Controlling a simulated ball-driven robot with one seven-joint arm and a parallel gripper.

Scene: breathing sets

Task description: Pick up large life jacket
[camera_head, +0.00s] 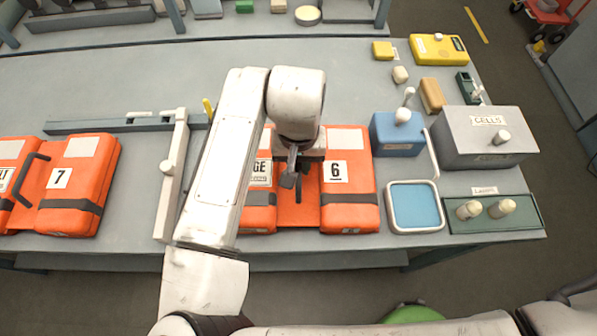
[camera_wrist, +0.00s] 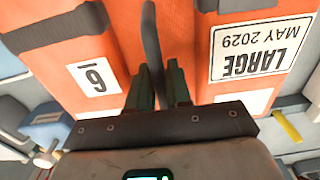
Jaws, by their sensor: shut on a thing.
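The large life jacket (camera_head: 352,200) is orange with a dark strap and a white "6" label, and lies on the grey bench in the middle of the head view. In the wrist view its other half (camera_wrist: 225,30) carries a label reading "LARGE MAY 2029". My gripper (camera_head: 291,178) is over the middle of the jacket, with my arm covering part of the left half. In the wrist view my gripper (camera_wrist: 158,85) is shut on the dark handle loop (camera_wrist: 152,40) between the two halves. Whether the jacket is lifted off the bench I cannot tell.
Another orange life jacket (camera_head: 80,185), marked 7, lies at the left. A blue box (camera_head: 397,135), a blue-topped tray (camera_head: 415,207) and a grey "CELLS" box (camera_head: 483,135) stand close on the right.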

